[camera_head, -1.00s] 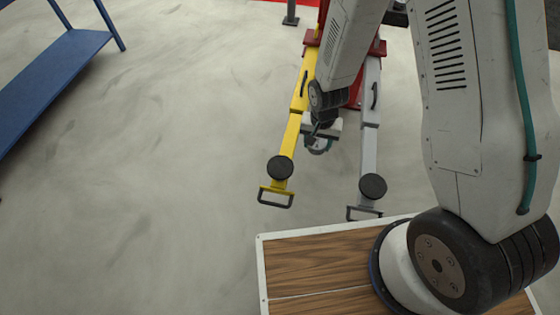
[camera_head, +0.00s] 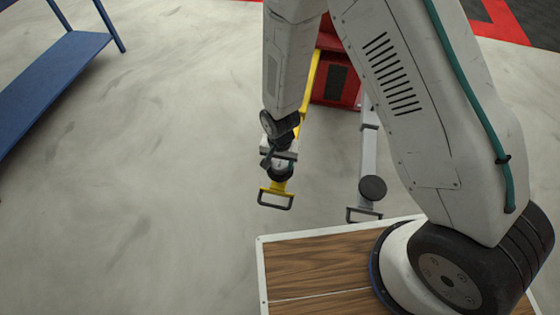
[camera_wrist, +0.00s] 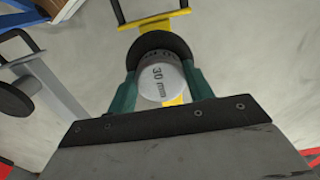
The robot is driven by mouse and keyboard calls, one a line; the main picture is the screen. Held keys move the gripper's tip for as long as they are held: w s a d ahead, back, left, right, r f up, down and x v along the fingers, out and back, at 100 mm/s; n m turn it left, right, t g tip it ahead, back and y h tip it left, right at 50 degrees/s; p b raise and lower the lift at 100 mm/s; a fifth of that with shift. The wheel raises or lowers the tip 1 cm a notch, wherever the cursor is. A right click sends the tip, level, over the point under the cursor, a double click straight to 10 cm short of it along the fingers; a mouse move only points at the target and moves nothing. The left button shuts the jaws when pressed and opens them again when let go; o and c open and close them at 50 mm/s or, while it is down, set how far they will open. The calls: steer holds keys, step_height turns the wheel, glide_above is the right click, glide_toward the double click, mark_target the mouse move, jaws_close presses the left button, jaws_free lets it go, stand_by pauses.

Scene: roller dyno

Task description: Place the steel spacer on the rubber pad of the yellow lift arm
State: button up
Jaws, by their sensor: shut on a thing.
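The steel spacer (camera_wrist: 162,82), a pale round piece marked "30 mm", sits between the teal fingers of my gripper (camera_wrist: 160,88) in the wrist view. The black round rubber pad (camera_wrist: 160,43) shows just behind it, partly hidden by the spacer. The yellow lift arm (camera_wrist: 154,20) runs under the pad. In the head view my gripper (camera_head: 279,161) is over the pad (camera_head: 281,175) of the yellow arm (camera_head: 277,187) and hides part of it. I cannot tell whether the spacer touches the pad.
A grey lift arm (camera_head: 368,150) with its own black pad (camera_head: 372,188) lies to the right. A red lift post (camera_head: 335,80) stands behind. A blue bench (camera_head: 50,80) is at the left. The floor between bench and yellow arm is clear.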

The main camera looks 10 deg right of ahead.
steer(key=o, duration=1.1)
step_height(320, 180, up, 12)
step_height(320, 180, up, 10)
glide_above(280, 163)
steer(key=d, duration=0.5)
steer(key=s+d+r+n, duration=0.25)
steer(key=d+r, duration=0.35)
steer(key=r, duration=0.4)
steer(key=shift+n+t, duration=0.6)
steer(key=shift+n, duration=0.15)
steer(key=s+d+r, duration=0.3)
steer(key=s+r, duration=0.1)
steer(key=s, duration=0.1)
steer(key=s+d+r, duration=0.3)
steer(key=s+r, duration=0.1)
steer(key=s, duration=0.2)
steer(key=s+d+r, duration=0.3)
steer(key=s+r, duration=0.1)
steer(key=s, duration=0.2)
steer(key=shift+d+r, duration=0.2)
steer(key=shift+d, duration=0.2)
